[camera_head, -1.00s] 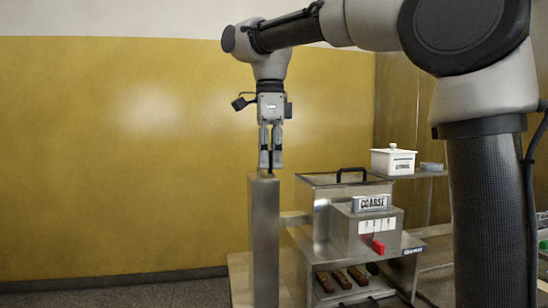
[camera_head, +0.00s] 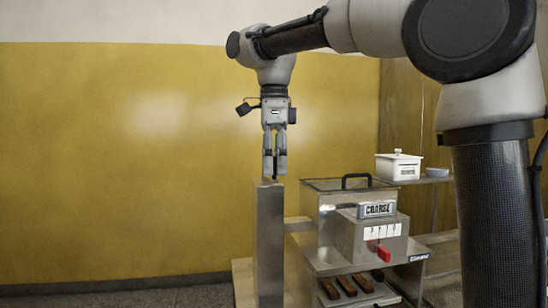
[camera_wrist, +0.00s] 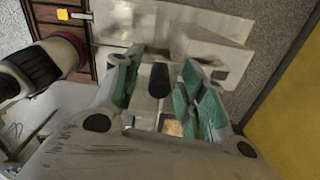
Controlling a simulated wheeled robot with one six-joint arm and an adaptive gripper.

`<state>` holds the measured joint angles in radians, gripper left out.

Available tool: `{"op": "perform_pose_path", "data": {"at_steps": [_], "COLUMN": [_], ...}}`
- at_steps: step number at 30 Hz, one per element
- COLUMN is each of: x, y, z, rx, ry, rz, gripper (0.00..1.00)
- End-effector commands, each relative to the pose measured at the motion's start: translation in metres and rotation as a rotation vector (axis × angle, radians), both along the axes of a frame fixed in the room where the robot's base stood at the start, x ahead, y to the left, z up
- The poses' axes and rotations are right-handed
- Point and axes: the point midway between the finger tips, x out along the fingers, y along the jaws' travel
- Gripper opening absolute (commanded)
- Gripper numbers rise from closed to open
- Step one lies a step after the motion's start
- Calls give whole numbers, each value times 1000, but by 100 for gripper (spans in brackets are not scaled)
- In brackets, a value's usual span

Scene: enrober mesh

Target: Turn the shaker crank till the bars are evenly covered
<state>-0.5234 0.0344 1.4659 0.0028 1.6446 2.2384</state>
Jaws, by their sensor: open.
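My gripper (camera_head: 275,172) points straight down over the top of a tall steel post (camera_head: 269,240) in the head view. A small dark peg shows between its fingertips, just above the post; it looks like the crank knob, but I cannot be sure. In the wrist view my gripper (camera_wrist: 161,92) has its green finger pads apart, with a dark rounded knob (camera_wrist: 159,78) between them. Contact with the knob cannot be told. The shaker (camera_head: 345,215) is a steel hopper right of the post. Several brown bars (camera_head: 346,285) lie below it; their covering is too small to judge.
A white lidded container (camera_head: 398,167) stands on a shelf behind right. The space left of the post is clear.

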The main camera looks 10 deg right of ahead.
Motion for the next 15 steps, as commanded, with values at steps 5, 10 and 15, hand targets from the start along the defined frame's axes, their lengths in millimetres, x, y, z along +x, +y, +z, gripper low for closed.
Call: {"op": "perform_pose_path", "data": {"at_steps": [5,10,15], "x": [1,2,2], "y": [0,1,1], "z": [19,57,93], "rx": [2,2,2], "ry": [-4,-4,-4], "rz": [0,0,0], "gripper": [41,41,41]}}
